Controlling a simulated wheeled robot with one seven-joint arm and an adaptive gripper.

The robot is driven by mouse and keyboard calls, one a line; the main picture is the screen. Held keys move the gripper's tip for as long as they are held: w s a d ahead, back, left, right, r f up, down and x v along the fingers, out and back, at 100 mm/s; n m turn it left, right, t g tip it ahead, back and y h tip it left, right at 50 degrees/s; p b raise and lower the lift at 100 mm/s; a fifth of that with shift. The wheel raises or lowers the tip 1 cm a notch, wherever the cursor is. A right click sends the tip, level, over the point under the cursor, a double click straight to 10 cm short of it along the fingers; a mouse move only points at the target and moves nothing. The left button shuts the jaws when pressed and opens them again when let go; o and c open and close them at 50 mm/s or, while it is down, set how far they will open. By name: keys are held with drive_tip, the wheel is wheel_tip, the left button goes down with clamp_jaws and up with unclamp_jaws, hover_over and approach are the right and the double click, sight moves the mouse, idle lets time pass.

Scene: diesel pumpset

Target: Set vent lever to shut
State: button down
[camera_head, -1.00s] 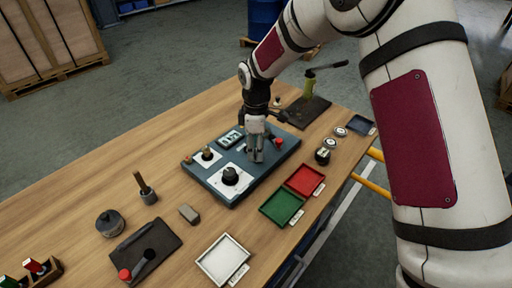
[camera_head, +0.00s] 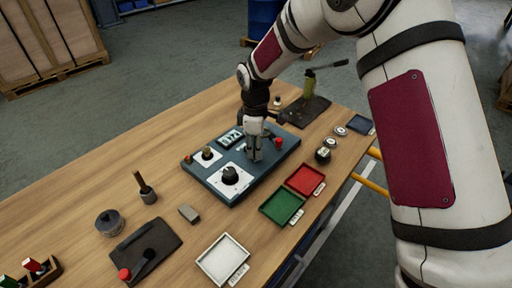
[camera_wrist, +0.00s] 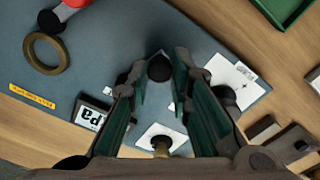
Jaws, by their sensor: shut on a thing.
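The blue-grey control panel (camera_head: 215,186) lies on the wooden table and carries the task's controls. My gripper (camera_head: 254,156) points down over the middle of the panel. In the wrist view my gripper (camera_wrist: 160,80) has its two green-lined fingers closed in around a black round-ended lever (camera_wrist: 159,68), which seems to be the vent lever; its shaft and base are hidden. A red handle (camera_wrist: 72,3) with a brass ring (camera_wrist: 48,55) sits on the panel beside a yellow label (camera_wrist: 32,96) that I cannot read; the red handle also shows in the head view (camera_head: 278,142).
Close to my fingers are a kPa display (camera_wrist: 90,116), a brass knob (camera_wrist: 161,147) and a black knob (camera_head: 230,175) on a white plate. Green (camera_head: 282,207), red (camera_head: 305,180) and white (camera_head: 223,260) trays lie in front. The table's left part has free room.

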drive_tip(key=m, duration=0.1)
drive_tip(key=a+m, duration=0.1)
drive_tip(key=m, duration=0.1)
drive_tip(key=shift+s+a+b, duration=0.2)
drive_tip(key=shift+s+b, duration=0.1)
drive_tip(key=shift+b, duration=0.1)
drive_tip(key=m, duration=0.1)
drive_tip(key=a+m+b, duration=0.1)
drive_tip(key=m, duration=0.1)
drive_tip(key=shift+s+a, duration=0.1)
drive_tip(key=shift+a, duration=0.2)
drive_tip(key=shift+a+m+b, duration=0.2)
drive_tip(key=shift+a+m, duration=0.3)
drive_tip(key=shift+m, duration=0.7)
drive_tip(key=shift+a+m+b, duration=0.15)
drive_tip(key=shift+a+m, duration=0.3)
drive_tip(key=shift+m, duration=0.75)
drive_tip(key=c, duration=1.5)
unclamp_jaws()
drive_tip(key=shift+o, duration=0.2)
